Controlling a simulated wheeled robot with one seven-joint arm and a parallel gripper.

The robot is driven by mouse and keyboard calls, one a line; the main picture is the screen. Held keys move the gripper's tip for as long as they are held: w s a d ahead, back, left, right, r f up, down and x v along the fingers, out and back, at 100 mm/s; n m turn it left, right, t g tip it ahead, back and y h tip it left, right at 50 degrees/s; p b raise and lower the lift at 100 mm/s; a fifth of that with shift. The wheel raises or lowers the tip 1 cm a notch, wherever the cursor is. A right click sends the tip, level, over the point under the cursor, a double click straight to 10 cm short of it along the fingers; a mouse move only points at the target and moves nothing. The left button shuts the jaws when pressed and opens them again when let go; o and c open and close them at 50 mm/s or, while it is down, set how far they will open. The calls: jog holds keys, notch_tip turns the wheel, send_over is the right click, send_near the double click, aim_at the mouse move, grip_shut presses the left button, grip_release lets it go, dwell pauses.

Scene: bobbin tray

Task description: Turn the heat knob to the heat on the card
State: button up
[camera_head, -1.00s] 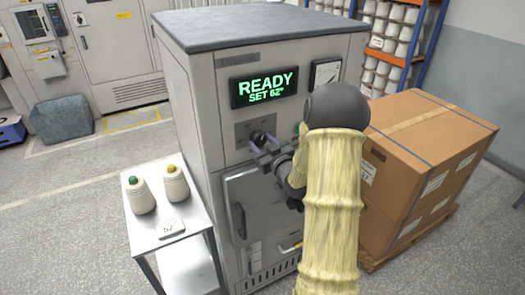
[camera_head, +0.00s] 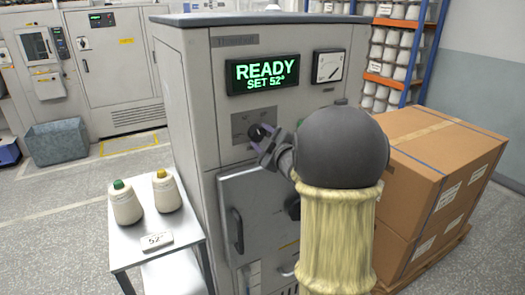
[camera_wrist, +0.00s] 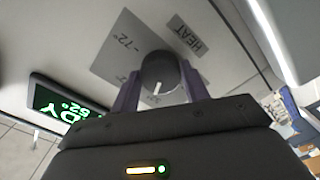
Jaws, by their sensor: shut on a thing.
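The heat knob (camera_head: 257,131) is a dark round knob on the grey panel of the machine, below its display. In the wrist view the knob (camera_wrist: 160,70), with a white pointer line, sits between my two purple fingers, under a HEAT label (camera_wrist: 186,36). My gripper (camera_head: 262,143) is shut on the knob. The card (camera_head: 157,240) lies on the small side table's front edge and reads 52°. My arm hides part of the machine's front.
Two white bobbins, one green-topped (camera_head: 125,203) and one yellow-topped (camera_head: 166,192), stand on the side table (camera_head: 122,250) at left. A large cardboard box (camera_head: 435,150) stands close at right. A dial gauge (camera_head: 327,66) is right of the display.

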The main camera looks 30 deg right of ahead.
jog(key=shift+f+n+b, duration=0.1)
jog(key=shift+n+b, duration=0.4)
jog(key=shift+b, duration=0.1)
jog(key=o, duration=1)
jog(key=s+b, duration=0.2)
jog(key=s, duration=1.5)
jog(key=shift+s+d, duration=0.25)
jog(key=shift+w, duration=0.1)
